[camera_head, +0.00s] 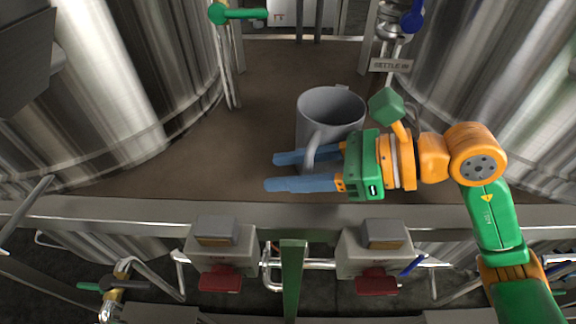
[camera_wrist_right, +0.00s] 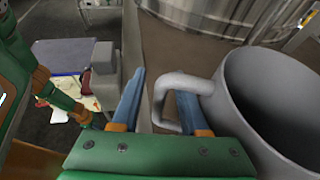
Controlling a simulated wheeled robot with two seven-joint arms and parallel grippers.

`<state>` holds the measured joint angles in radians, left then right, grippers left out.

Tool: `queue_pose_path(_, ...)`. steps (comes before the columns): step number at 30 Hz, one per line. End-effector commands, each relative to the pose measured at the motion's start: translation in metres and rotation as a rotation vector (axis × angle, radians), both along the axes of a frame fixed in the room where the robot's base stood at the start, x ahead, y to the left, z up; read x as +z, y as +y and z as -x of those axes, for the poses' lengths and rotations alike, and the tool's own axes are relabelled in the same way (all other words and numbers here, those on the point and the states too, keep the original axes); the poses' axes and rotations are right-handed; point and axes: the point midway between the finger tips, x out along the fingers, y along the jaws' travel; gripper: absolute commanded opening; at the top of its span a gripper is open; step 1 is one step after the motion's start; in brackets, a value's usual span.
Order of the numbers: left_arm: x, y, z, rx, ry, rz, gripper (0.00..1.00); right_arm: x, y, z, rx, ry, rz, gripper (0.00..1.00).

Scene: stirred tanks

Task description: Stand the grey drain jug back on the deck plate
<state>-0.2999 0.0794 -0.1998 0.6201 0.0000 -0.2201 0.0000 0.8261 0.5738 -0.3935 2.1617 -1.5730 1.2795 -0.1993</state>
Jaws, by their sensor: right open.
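The grey drain jug (camera_head: 310,115) stands upright on the brown deck plate (camera_head: 245,125) between the tanks, near the plate's front edge. Its open top faces up and its handle points toward the front. My right gripper (camera_head: 290,171) comes in from the right, with its blue fingers open on either side of the handle. In the right wrist view the jug (camera_wrist_right: 232,105) fills the right side. Its handle (camera_wrist_right: 172,90) lies between the spread fingers (camera_wrist_right: 160,100), with a gap visible at the left finger. My left gripper is not in view.
Large steel tanks stand left (camera_head: 130,80) and right (camera_head: 490,90) of the deck. A metal rail (camera_head: 120,212) runs along the front, with two grey boxes with red handles (camera_head: 220,250) below it. A "SETTLE IN" sign (camera_head: 391,66) hangs behind the jug. The deck left of the jug is clear.

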Motion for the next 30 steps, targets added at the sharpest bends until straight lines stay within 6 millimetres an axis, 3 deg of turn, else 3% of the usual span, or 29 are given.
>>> queue_pose_path(6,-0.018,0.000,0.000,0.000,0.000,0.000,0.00,0.014,-0.043,0.008,-0.007,-0.004,0.002,0.44)
queue_pose_path(11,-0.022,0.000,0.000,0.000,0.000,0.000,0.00,0.025,-0.064,0.013,-0.004,-0.003,0.002,0.44)
queue_pose_path(30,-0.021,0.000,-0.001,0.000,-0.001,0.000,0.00,0.028,-0.067,0.014,-0.001,-0.001,0.000,0.44)
